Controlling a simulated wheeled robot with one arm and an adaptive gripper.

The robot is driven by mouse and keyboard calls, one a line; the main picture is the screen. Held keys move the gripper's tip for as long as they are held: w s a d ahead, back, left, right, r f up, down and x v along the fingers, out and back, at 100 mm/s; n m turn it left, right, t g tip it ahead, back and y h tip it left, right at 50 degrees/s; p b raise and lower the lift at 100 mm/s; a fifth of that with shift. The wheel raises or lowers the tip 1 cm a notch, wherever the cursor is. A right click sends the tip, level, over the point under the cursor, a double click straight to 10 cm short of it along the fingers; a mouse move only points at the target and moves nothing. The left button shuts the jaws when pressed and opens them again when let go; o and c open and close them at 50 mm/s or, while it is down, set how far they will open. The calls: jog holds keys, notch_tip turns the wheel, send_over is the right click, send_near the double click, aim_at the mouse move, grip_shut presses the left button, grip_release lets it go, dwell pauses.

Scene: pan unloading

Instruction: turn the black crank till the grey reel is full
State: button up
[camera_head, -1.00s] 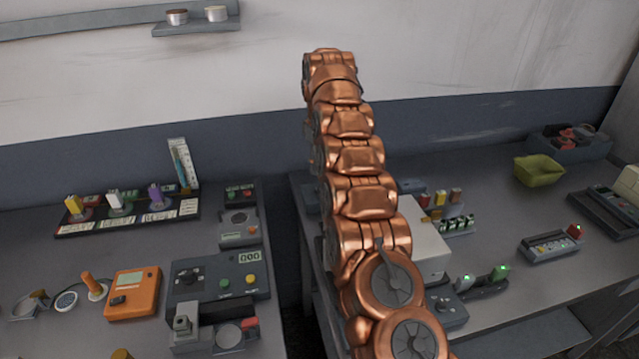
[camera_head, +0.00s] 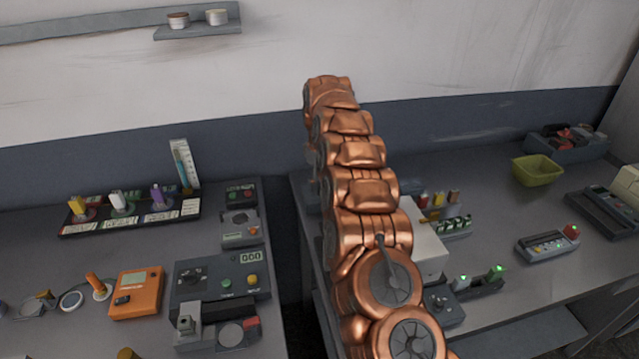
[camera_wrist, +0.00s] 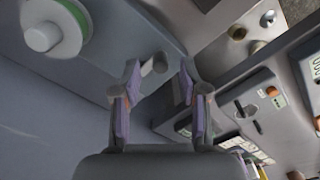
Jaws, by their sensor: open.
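In the wrist view my gripper (camera_wrist: 160,76) is open, with its two purple-padded fingers apart. A small dark knob on a short stem (camera_wrist: 158,63), which looks like the crank's handle, shows between the fingertips; I cannot tell whether a finger touches it. A round grey-white hub with a green ring (camera_wrist: 45,34), possibly the reel, is at the upper left on a grey surface. How full it is cannot be told. In the head view my copper arm hides the gripper, and I cannot make out the crank or reel there.
The left bench holds an orange meter (camera_head: 137,292), a grey device with a counter display (camera_head: 222,280) and a rack of coloured pieces (camera_head: 130,212). The right bench has a white box (camera_head: 428,245), a green-yellow bin (camera_head: 537,171) and a button panel (camera_head: 546,246). A gap separates the benches.

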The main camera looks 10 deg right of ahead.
jog(key=shift+f, duration=0.75)
grip_shut()
